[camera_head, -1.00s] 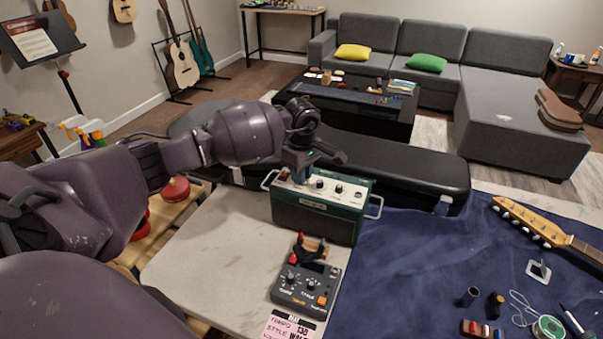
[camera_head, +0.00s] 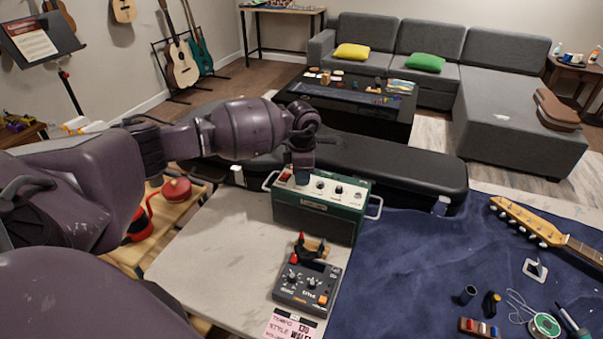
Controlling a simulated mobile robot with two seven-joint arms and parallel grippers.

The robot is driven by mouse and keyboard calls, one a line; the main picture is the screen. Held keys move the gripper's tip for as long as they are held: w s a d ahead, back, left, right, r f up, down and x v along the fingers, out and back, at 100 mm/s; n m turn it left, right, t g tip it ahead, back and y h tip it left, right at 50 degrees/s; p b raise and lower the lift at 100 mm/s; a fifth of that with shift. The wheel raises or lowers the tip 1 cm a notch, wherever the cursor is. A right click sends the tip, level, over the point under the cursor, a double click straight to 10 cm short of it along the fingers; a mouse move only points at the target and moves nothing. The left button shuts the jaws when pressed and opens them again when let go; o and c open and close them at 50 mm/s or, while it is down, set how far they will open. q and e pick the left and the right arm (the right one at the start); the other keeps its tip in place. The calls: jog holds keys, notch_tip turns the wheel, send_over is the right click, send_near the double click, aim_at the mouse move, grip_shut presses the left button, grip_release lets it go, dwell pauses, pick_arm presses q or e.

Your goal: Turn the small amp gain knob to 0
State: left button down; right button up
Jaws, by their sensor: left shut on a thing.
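The small amp (camera_head: 313,222) is a dark green box with a light top panel and side handles, upright on the pale worktop. Two dark knobs, one left (camera_head: 320,186) and one further right (camera_head: 339,190), show on its panel. A red switch (camera_head: 286,174) is at the panel's left end. My left gripper (camera_head: 302,178) points down onto the panel between the switch and the visible knobs. It is shut on a knob there, which its fingers hide. The knob's pointer and the panel's lettering cannot be read. My right gripper is not in view.
A grey pedal-like device (camera_head: 305,285) with knobs stands in front of the amp, with a dark red-tipped object behind it. A black case (camera_head: 400,178) lies behind the amp. A blue cloth (camera_head: 400,270) with tools and a guitar neck (camera_head: 545,228) is at right.

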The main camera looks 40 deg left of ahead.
pick_arm(q)
jog(key=n+p, duration=0.1)
jog(key=n, duration=0.2)
jog(key=shift+r+n, duration=0.15)
jog(key=shift+n, duration=0.25)
jog(key=n+p, duration=0.1)
jog(key=n, duration=0.1)
jog(key=shift+n, duration=0.4)
jog(key=n+p, duration=0.2)
jog(key=n, duration=0.2)
jog(key=n+p, duration=0.1)
jog(key=n, duration=0.1)
jog(key=shift+n, duration=0.3)
jog(key=shift+n+p, duration=0.4)
jog(key=shift+n, duration=0.6)
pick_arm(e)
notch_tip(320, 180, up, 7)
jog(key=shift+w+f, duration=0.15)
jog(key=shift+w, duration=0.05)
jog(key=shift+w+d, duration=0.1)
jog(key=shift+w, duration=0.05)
pick_arm(q)
jog(key=c, duration=1)
grip_release()
jog(key=shift+c, duration=0.2)
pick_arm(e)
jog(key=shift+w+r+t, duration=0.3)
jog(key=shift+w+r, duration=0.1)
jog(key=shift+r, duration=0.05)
